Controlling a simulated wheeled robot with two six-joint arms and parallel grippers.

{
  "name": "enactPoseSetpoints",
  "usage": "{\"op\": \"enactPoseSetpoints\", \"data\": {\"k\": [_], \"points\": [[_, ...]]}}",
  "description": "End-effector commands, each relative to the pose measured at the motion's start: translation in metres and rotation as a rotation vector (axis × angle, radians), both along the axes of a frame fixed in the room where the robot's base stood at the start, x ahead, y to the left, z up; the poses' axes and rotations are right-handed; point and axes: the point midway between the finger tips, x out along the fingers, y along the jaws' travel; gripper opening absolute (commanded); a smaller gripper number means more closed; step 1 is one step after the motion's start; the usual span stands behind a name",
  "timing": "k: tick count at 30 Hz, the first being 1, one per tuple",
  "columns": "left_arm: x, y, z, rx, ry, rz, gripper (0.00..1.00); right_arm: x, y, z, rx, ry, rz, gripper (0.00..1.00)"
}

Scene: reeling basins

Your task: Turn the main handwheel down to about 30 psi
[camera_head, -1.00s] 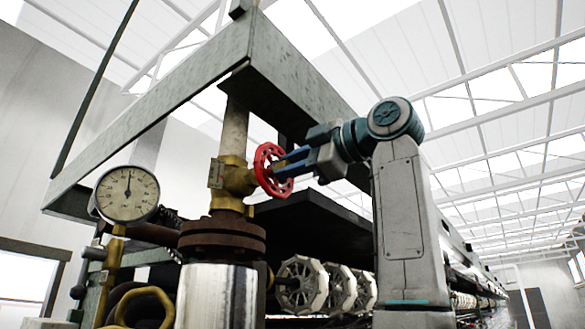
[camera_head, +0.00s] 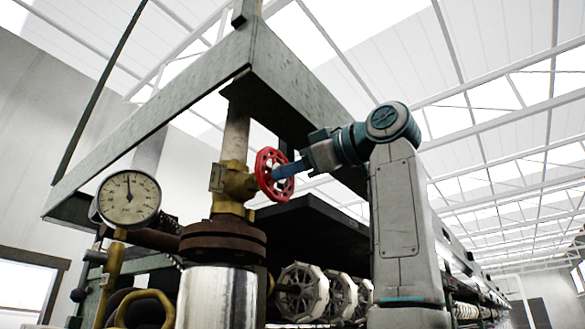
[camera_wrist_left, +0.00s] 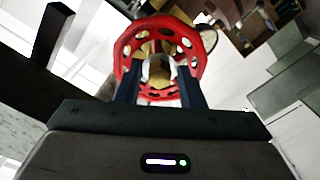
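The main handwheel (camera_head: 273,175), red with holes in its rim, sits on a brass valve (camera_head: 235,181) on the vertical pipe. My left gripper (camera_head: 281,172) reaches it from the right, and its fingers meet the wheel's middle. In the left wrist view the handwheel (camera_wrist_left: 124,50) is straight ahead. The two dark fingers of my left gripper (camera_wrist_left: 159,82) lie on either side of its hub, with little gap, and look shut on it. The round pressure gauge (camera_head: 129,199) has its needle almost straight up, tilted slightly left; its numbers are too small to read. My right gripper is not in view.
A steel frame beam (camera_head: 300,95) runs close above the valve and my arm. A rusty flange (camera_head: 222,241) and a shiny cylinder (camera_head: 216,297) stand below the valve. Pale reels (camera_head: 301,291) sit under a dark shelf (camera_head: 305,232) behind.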

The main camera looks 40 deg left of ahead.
Motion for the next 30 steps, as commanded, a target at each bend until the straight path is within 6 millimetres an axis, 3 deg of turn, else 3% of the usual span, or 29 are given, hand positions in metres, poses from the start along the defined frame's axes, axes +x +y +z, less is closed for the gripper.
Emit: {"op": "enactPoseSetpoints", "data": {"k": [1, 5, 11, 21, 30], "points": [[0.000, 0.000, 0.000, 0.000, -0.001, 0.000, 0.24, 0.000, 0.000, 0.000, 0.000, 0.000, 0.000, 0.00], [0.000, 0.000, 0.000, 0.000, -0.001, 0.000, 0.02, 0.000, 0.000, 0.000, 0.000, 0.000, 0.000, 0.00], [0.000, 0.000, -0.001, -0.009, 0.088, 0.000, 0.02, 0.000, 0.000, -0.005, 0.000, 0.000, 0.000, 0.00], [-0.001, 0.000, -0.004, -0.061, 0.551, 0.000, 0.02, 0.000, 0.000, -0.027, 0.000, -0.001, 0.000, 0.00], [0.000, 0.000, 0.001, -0.068, 0.624, -0.001, 0.02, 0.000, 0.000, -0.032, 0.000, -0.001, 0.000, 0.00]]}}
